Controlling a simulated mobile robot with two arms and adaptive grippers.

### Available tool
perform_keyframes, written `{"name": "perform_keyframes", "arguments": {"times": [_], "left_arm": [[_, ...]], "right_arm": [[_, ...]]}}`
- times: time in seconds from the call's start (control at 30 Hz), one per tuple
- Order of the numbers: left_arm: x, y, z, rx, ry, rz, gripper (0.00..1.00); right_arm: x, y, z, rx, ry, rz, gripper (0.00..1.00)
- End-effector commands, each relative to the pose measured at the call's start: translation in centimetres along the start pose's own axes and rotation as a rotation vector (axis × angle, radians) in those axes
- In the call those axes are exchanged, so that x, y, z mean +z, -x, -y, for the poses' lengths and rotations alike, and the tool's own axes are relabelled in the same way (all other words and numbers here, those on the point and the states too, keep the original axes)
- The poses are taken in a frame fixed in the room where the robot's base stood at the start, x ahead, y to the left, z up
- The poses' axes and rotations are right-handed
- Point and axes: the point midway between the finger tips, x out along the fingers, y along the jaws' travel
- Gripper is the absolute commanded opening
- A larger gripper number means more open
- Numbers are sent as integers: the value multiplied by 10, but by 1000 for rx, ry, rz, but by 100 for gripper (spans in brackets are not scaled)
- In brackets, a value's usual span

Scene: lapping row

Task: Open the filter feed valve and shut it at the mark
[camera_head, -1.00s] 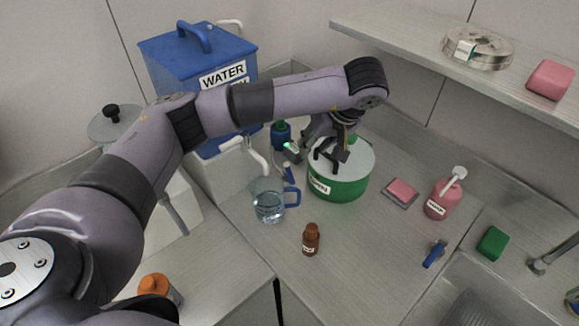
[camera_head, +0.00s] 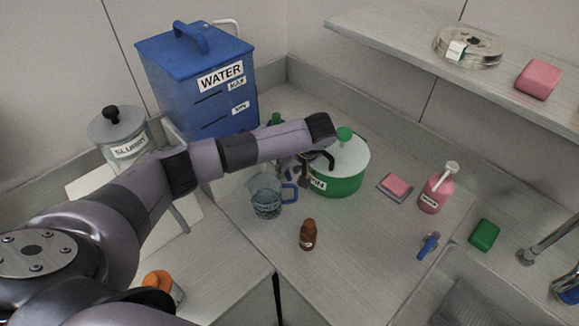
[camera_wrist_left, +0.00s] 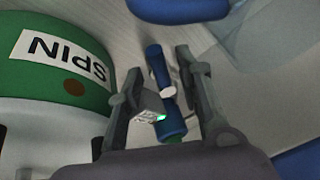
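I cannot tell whether this handle is the filter feed valve. A glass jug with a blue handle (camera_head: 266,201) holds clear liquid. The blue WATER tank (camera_head: 190,95) carries MAX and MIN labels. My right gripper is not in view.
The green SPIN drum (camera_head: 347,182) stands right beside my left gripper and fills the left of the wrist view. A brown bottle (camera_head: 308,235) stands in front. A pink bottle (camera_head: 436,192) and another blue-handled piece (camera_head: 428,246) are at right. A SLURRY pot (camera_head: 120,133) is left.

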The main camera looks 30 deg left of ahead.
Motion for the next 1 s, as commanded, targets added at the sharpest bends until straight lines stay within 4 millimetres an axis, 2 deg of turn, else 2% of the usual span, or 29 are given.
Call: {"name": "perform_keyframes", "arguments": {"times": [0.27,0.73,1.0], "left_arm": [[0,-1,0,0,0,0,32],[0,0,0,1,0,0,0],[0,0,0,1,1,0,0]], "right_arm": [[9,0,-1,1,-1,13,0],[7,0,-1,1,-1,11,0],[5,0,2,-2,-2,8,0]]}}
